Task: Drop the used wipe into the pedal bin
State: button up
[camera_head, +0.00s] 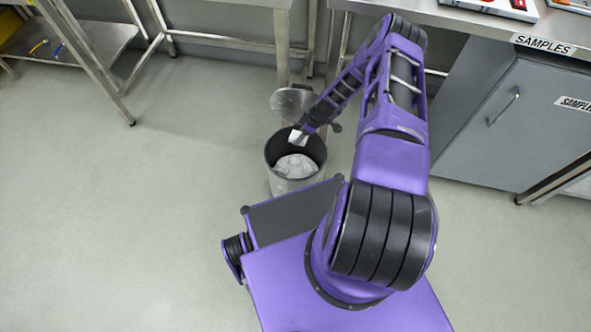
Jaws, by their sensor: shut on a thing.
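The pedal bin (286,184) stands on the floor in front of my base, near a steel table leg. Its lid (293,101) is raised at the back, and crumpled pale waste shows inside. My gripper (301,132) is over the back part of the bin's opening. It is shut on the used wipe (297,138), a small white piece at the end of the arm. The fingers are small and partly hidden, and I cannot tell the exact height of the wipe above the rim.
A grey cabinet (480,130) labelled SAMPLES stands at the right under a steel bench (420,12). Steel tables (220,44) with legs and rails stand along the back. A low shelf (75,50) holds small tools at the upper left. The floor (130,220) on the left is clear.

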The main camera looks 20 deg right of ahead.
jog(key=shift+f, duration=0.85)
jog(key=o, duration=1.4)
jog(key=shift+r, duration=0.1)
jog(key=p+v, duration=0.2)
jog(key=v, duration=1.5)
jog(key=shift+s, duration=0.2)
jog(key=shift+r, duration=0.15)
